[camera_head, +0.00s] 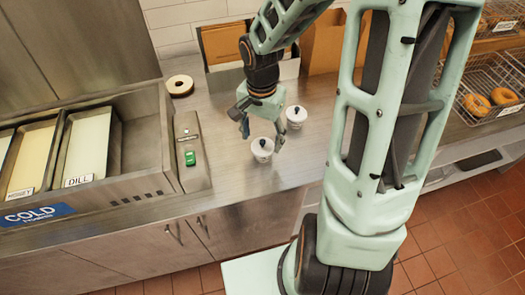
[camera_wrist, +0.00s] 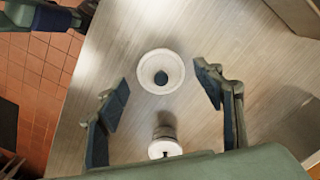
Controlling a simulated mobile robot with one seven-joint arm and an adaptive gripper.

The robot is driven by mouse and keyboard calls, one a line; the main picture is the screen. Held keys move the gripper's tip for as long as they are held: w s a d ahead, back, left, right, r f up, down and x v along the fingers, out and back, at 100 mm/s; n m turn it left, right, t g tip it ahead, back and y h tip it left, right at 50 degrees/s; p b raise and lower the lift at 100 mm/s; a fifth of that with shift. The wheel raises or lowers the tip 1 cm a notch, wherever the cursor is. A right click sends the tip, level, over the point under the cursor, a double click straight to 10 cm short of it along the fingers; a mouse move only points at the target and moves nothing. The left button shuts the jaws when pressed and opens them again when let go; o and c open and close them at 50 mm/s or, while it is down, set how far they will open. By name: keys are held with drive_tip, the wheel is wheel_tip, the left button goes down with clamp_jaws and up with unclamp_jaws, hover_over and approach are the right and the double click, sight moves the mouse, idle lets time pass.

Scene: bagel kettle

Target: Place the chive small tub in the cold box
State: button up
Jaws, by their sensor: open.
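I cannot read a label on either, so I cannot tell which is chive. My gripper (camera_head: 262,136) is open, pointing down just above the front tub. In the wrist view one tub (camera_wrist: 161,72) lies between and beyond the fingertips, and another tub (camera_wrist: 164,147) shows near the palm edge. The cold box (camera_head: 135,188) is the steel well at the left, with a blue COLD sign.
In the cold box are pans labelled HONEY (camera_head: 30,155) and DILL (camera_head: 88,140). A control panel with a green switch (camera_head: 190,157) borders it. Cardboard boxes (camera_head: 322,42) stand at the back. Wire baskets with bagels (camera_head: 490,100) are right.

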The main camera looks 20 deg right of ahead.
sight(262, 141)
drive_tip(key=shift+w+d+f, duration=0.1)
drive_tip(key=shift+f, duration=2.2)
drive_tip(key=c, duration=1.2)
drive_tip(key=shift+r, duration=0.1)
